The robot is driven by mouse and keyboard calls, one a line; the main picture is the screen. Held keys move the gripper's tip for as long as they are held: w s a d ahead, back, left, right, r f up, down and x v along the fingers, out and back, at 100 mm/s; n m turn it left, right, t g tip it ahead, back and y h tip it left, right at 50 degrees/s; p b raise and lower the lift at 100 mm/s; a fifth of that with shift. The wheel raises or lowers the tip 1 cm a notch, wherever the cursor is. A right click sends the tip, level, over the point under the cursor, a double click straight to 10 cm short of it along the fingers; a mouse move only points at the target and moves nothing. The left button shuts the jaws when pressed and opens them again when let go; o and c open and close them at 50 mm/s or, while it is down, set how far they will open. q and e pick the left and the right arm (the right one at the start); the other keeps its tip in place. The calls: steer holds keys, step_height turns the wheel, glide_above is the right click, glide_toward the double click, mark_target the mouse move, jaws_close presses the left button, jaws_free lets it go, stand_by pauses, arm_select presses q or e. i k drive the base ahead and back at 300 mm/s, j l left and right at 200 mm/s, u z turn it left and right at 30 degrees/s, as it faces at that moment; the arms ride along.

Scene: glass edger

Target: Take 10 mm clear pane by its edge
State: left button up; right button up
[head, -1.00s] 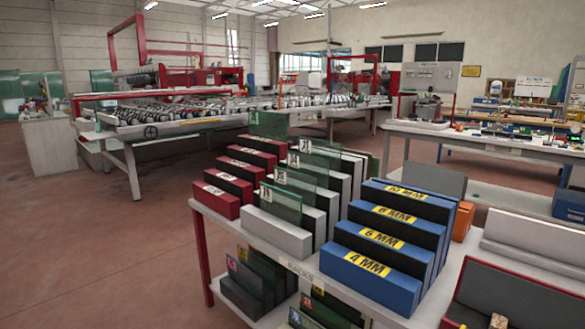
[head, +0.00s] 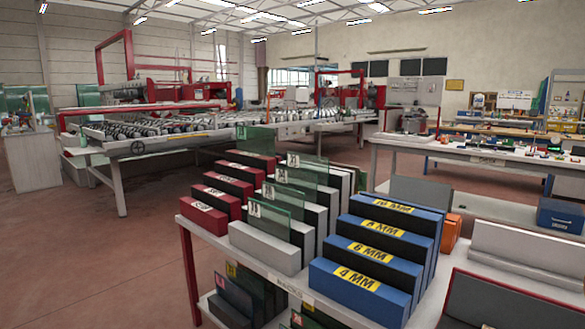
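Several greenish glass panes stand upright in slotted racks on the near bench. A front pane (head: 268,217) with a white tag stands in the pale grey rack (head: 264,249). Other tagged panes stand behind it, among them one pane (head: 305,168) further back. A larger pane (head: 256,139) stands at the back left, behind the red blocks. The tags are too small to read, so I cannot tell which pane is the 10 mm clear one. A blue block (head: 408,212) labelled 10 MM is at the back of the blue stepped row. Neither gripper is in view.
Blue blocks labelled 8 MM, 6 MM and 4 MM (head: 358,278) step forward at the bench's right side. Red blocks (head: 205,216) line its left. More panes (head: 236,300) stand on the lower shelf. A roller-bed machine (head: 150,135) stands behind. The floor (head: 80,260) at left is clear.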

mark_target(276, 222)
steer(key=i+j+z, duration=0.15)
steer(key=z, duration=0.65)
steer(key=i+j+z, duration=0.15)
steer(key=j, duration=0.2)
steer(key=i+j+z, duration=0.2)
steer(key=j, duration=0.15)
steer(key=i+j+z, duration=0.15)
steer(key=j, duration=0.2)
